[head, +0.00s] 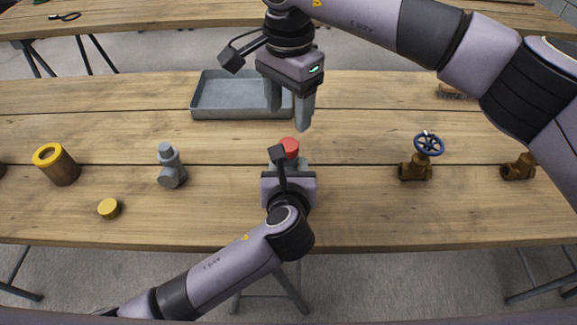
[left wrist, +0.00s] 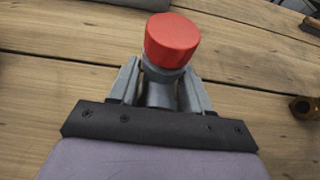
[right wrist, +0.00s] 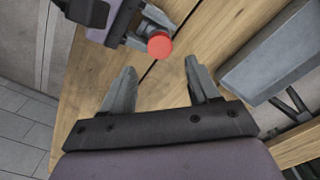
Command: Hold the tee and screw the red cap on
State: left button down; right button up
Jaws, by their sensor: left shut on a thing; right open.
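The red cap (head: 289,147) sits on the upper end of the grey tee in the middle of the table; the left wrist view shows the cap (left wrist: 171,40) over the tee's grey neck (left wrist: 160,92). I cannot tell how far it is screwed on. My left gripper (head: 288,168) is shut on the tee, a finger on each side, below the cap. Its own body hides most of the tee in the head view. My right gripper (head: 288,120) is open and empty, pointing down above and behind the cap. In the right wrist view the cap (right wrist: 159,45) lies beyond its fingertips, apart from them.
A grey tray (head: 225,112) stands behind the right gripper. Another grey fitting (head: 170,166), a yellow cap (head: 109,208) and a yellow-topped brown pipe (head: 56,166) stand left. A blue-wheeled valve (head: 416,168) and a brown fitting (head: 518,167) stand right. Wood between them is clear.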

aim_at(288, 144)
jog(key=shift+f, duration=4)
jog(key=c, duration=1.1)
jog(key=shift+o, duration=0.2)
jog(key=m, duration=1.1)
jog(key=shift+m, duration=0.3)
jog(key=m, duration=0.4)
jog(key=shift+m, duration=0.3)
jog(key=m, duration=0.5)
jog(key=shift+m, duration=0.3)
jog(key=o, duration=1.2)
